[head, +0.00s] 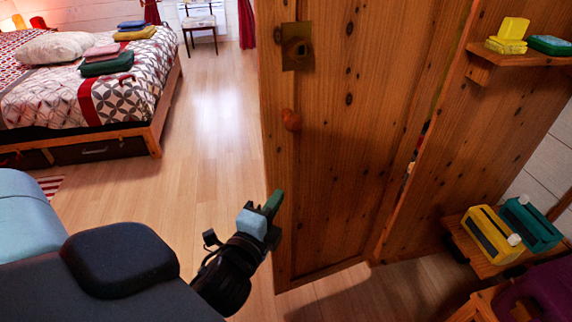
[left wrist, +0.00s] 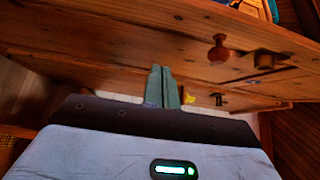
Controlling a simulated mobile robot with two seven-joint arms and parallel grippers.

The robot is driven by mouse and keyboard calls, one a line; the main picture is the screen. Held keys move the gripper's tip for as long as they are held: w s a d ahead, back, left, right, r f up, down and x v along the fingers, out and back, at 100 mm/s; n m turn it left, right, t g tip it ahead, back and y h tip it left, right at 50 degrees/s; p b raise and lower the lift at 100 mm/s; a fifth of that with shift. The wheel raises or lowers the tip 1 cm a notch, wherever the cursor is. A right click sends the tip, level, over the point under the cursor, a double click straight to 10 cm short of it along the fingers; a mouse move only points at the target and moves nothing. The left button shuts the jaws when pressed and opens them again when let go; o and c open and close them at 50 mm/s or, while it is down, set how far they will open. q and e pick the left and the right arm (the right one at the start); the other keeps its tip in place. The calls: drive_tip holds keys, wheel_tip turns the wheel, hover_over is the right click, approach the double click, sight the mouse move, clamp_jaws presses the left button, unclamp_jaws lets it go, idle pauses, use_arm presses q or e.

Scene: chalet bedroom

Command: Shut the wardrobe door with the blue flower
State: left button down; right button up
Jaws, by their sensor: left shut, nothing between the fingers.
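I see no blue flower on the part in view. My left gripper (head: 272,205) is shut and empty, its green fingertips at the door's lower left edge. In the left wrist view the shut fingers (left wrist: 162,86) point at the wooden door (left wrist: 130,45), below and left of the knob (left wrist: 218,48). I cannot tell whether they touch it. My right gripper is not in view.
A wooden panel (head: 490,130) stands right of the door, with small coloured things in the gap between. Shelves at right hold yellow and green boxes (head: 488,235). A bed (head: 90,90) stands at the left. The floor (head: 205,120) between bed and door is clear.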

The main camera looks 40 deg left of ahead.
use_arm(q)
approach(292, 153)
drive_tip(key=w+d, duration=0.2)
drive_tip(key=w, duration=0.2)
drive_tip(key=a, duration=0.1)
drive_tip(key=w+a, duration=0.1)
drive_tip(key=shift+w+a+f+p, duration=0.1)
drive_tip(key=shift+w+a+p, duration=0.15)
drive_tip(key=shift+a+p, duration=0.15)
drive_tip(key=shift+w+a, duration=0.15)
drive_tip(key=shift+a, duration=0.15)
